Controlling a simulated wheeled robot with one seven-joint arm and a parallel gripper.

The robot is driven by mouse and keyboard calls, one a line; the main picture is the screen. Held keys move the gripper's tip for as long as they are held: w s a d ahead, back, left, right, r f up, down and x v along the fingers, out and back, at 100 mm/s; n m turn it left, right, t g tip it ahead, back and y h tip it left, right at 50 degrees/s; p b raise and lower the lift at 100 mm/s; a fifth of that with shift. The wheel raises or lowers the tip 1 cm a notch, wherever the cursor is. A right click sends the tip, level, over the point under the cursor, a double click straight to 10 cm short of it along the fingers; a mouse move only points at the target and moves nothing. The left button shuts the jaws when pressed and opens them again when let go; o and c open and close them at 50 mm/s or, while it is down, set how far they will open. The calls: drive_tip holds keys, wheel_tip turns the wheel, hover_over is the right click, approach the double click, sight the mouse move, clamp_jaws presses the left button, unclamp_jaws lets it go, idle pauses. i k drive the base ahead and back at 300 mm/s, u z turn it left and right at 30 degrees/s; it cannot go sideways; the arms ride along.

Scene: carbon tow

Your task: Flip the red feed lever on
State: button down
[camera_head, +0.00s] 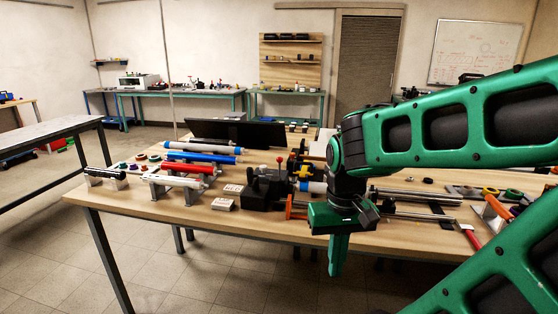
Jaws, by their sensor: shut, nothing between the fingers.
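A small red knob (280,160) stands up at the middle of the table, just behind a black block-shaped device (265,190). It looks like the top of the red feed lever, but its shaft and its setting are too small to tell. My gripper (335,272) hangs pointing down at the table's front edge, right of the black device and nearer to me. Its green fingers are together and empty, apart from the knob. My arm covers the right side of the view.
The wooden table (150,206) holds red, blue and white tubes on stands (182,167) at left. A small white box (224,204) lies before them. Metal rods (415,198) and tape rolls (490,191) lie at right. A dark panel (235,133) stands behind.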

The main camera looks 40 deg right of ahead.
sight(280, 159)
drive_tip(key=i, duration=1)
